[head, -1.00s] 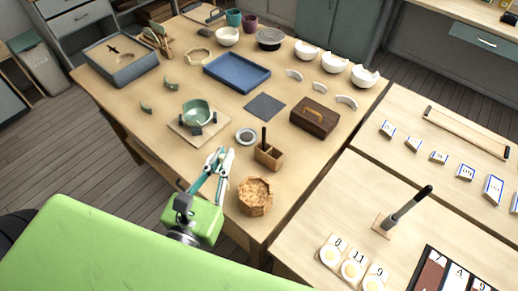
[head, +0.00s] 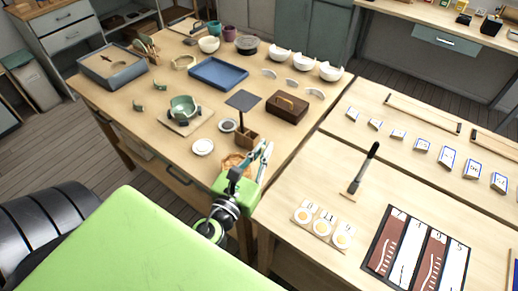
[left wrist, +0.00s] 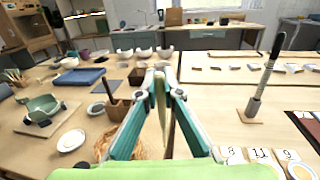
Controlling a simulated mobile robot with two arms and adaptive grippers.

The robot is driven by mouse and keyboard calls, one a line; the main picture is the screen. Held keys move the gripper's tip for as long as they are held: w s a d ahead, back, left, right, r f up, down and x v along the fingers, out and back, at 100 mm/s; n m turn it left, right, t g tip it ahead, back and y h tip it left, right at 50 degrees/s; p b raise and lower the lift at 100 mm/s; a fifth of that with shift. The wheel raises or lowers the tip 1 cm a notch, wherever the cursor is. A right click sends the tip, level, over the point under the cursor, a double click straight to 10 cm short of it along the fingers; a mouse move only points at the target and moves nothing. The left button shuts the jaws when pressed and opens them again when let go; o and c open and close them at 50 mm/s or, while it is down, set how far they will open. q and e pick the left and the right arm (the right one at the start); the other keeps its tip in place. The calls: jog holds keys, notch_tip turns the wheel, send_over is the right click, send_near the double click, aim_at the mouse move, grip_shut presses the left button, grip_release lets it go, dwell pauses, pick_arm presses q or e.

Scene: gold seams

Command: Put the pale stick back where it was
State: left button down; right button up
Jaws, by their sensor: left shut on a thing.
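My left gripper (head: 262,150) is over the near right corner of the workbench in the head view. In the left wrist view its teal fingers (left wrist: 160,80) are shut on the pale stick (left wrist: 161,100), which is slim and roughly upright between them. The stick is hard to make out in the head view. A small wooden holder (head: 247,139) with a dark upright stick in it stands just beyond the gripper; it also shows in the left wrist view (left wrist: 117,109), left of the fingers. My right gripper is not in view.
A straw-filled basket (head: 232,160) sits beside the gripper, partly hidden. A small white dish (head: 203,147), a green bowl (head: 183,106) and a brown box (head: 287,108) stand on the bench. A dark-handled tool (head: 365,165) stands upright on the right table.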

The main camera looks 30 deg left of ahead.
pick_arm(q)
jog(key=w+a+r+n+y+p, duration=0.2)
jog(key=w+a+y, duration=0.2)
jog(key=w+a, duration=0.95)
notch_tip(320, 180, down, 10)
jog(key=w+b, duration=0.1)
jog(key=b, duration=0.4)
jog(key=shift+d+r+n+g, duration=0.2)
jog(key=shift+n+g, duration=0.1)
jog(key=shift+g, duration=0.1)
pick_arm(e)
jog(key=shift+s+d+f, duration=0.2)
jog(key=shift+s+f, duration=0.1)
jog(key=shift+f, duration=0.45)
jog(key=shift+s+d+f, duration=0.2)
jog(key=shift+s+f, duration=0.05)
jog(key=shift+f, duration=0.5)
pick_arm(q)
jog(key=shift+f+b, duration=0.2)
jog(key=shift+b, duration=0.1)
jog(key=c, duration=2.2)
grip_release()
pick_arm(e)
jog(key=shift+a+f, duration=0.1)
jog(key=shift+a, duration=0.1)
